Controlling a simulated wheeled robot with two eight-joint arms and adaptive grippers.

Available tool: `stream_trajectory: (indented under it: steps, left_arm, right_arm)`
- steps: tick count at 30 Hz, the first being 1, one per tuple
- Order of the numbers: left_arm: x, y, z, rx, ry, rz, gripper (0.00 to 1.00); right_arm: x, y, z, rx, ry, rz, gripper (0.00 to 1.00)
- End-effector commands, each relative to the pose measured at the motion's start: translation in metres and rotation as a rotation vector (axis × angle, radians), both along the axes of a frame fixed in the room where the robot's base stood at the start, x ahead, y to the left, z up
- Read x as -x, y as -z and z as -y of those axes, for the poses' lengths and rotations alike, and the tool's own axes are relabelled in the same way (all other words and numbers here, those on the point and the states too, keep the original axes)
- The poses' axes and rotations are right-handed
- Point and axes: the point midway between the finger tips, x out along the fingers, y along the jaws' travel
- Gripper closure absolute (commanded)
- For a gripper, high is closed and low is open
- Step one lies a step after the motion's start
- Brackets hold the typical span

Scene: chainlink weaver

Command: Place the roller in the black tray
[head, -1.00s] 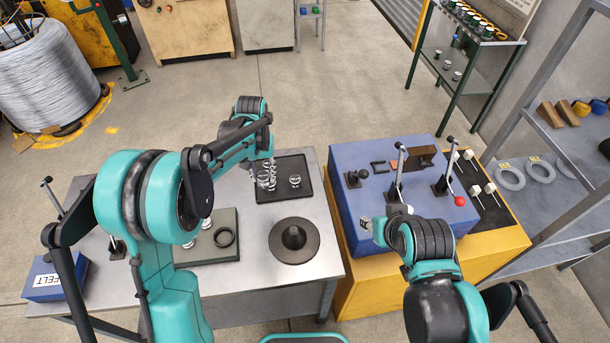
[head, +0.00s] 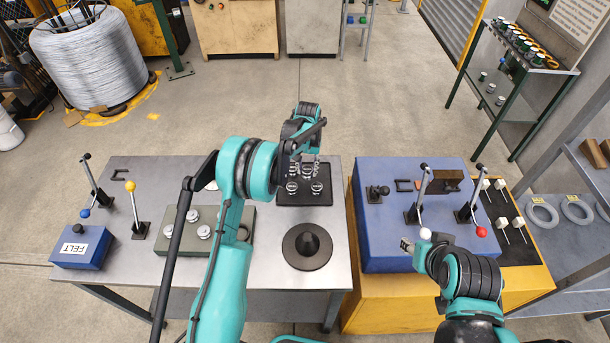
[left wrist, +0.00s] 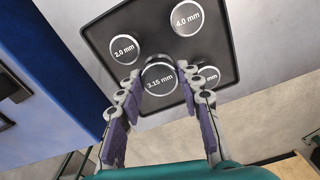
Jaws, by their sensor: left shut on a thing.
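The black tray (head: 305,202) lies at the back right of the grey table and holds several silver rollers. In the left wrist view the tray (left wrist: 150,28) shows rollers marked 2.0 mm (left wrist: 125,48) and 4.0 mm (left wrist: 187,18), and one partly hidden by a finger (left wrist: 209,74). My left gripper (head: 303,164) is over the tray's far part, pointing down. Its purple-padded fingers (left wrist: 165,85) are shut on the 3.15 mm roller (left wrist: 160,78), which is label up. I cannot tell whether that roller touches the tray. My right gripper (head: 407,244) is beside the blue console; its jaws are unclear.
A grey-green tray (head: 180,243) with several rollers stands left of a black cone on a disc (head: 307,247). A blue FELT box (head: 82,247) and levers are at the left. The blue console (head: 385,225) with levers stands right, across a narrow gap.

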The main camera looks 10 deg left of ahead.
Motion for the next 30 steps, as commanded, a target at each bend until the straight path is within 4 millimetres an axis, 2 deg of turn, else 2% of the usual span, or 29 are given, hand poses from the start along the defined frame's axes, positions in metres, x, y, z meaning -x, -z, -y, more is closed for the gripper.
stream_trajectory:
  steps: [3,7,15,26,27,29,30]
  left_arm:
    - [-0.005,0.006,-0.009,0.0,0.001,0.0,1.0]
    - [-0.006,0.013,-0.011,0.0,0.001,0.0,1.0]
    - [-0.006,0.047,-0.011,0.0,0.001,0.0,1.0]
    - [-0.006,0.052,-0.011,0.0,0.001,0.0,1.0]
    - [-0.006,0.052,-0.011,0.0,0.001,0.0,0.59]
    - [-0.006,0.051,-0.011,0.0,0.001,0.0,0.44]
    - [-0.006,0.051,-0.011,0.0,0.001,0.0,0.44]
  right_arm:
    - [0.0,0.0,0.0,0.0,0.0,0.0,0.6]
    - [0.0,0.0,0.0,0.0,0.0,0.0,0.6]
    - [0.0,0.001,0.0,0.0,0.0,0.0,0.6]
    - [0.0,0.006,0.0,0.0,0.0,0.0,0.6]
    - [0.0,0.005,0.0,0.0,0.0,0.0,0.6]
    - [0.0,0.004,0.0,0.0,0.0,0.0,0.6]
    - [0.0,0.004,0.0,0.0,0.0,0.0,0.6]
